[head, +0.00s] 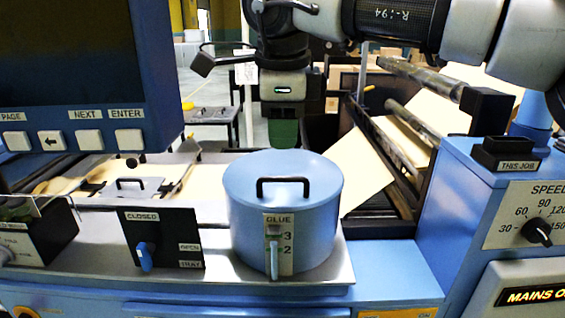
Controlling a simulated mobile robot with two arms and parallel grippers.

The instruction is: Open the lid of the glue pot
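The blue round glue pot (250,235) stands on a metal shelf at the front centre of the head view. Its flat blue lid (245,175) is on and looks closed, with a black bar handle (283,181) on top. A GLUE label plate (279,260) with a small lever and the numbers 3 and 2 is on the pot's front. My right gripper (283,134) points down behind the handle, its green tip at the lid's far edge in the picture and apart from the handle. Only one finger face shows, so its opening is hidden. My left gripper is out of view.
Left of the pot stands a black CLOSED/OPEN TRAY panel (180,225) with a blue knob. A screen with buttons (75,75) fills the upper left. A blue cabinet with a SPEED dial (525,215) stands at the right. Kraft paper and rollers (405,125) lie behind.

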